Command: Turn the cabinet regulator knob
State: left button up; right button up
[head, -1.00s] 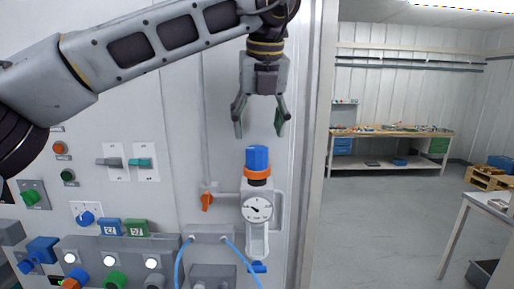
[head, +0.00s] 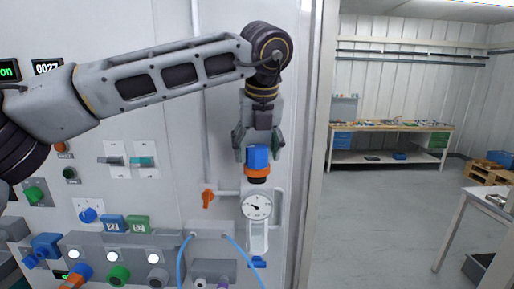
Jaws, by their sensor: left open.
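The regulator has a blue knob (head: 258,158) on top, above an orange ring (head: 257,171) and a round white gauge (head: 257,206). It is mounted on the white cabinet panel. My left gripper (head: 258,152) points down from above, open, with its fingers on either side of the knob's upper part. I cannot tell whether the fingers touch the knob. My right gripper is not in view.
An orange valve handle (head: 208,199) sits left of the regulator. A grey box with lit buttons (head: 118,256) and blue hoses are below. The panel's edge is close on the right. A workbench (head: 390,140) stands far off beyond open floor.

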pick_arm(q)
jog(key=c, duration=1)
jog(key=shift+f+m+h+b, duration=0.15)
jog(key=shift+m+h+b, duration=0.15)
jog(key=shift+m+b, duration=0.7)
jog(key=shift+m+h+b, duration=0.5)
jog(key=shift+m+b, duration=0.05)
jog(key=shift+m, duration=0.75)
jog(key=o, duration=1)
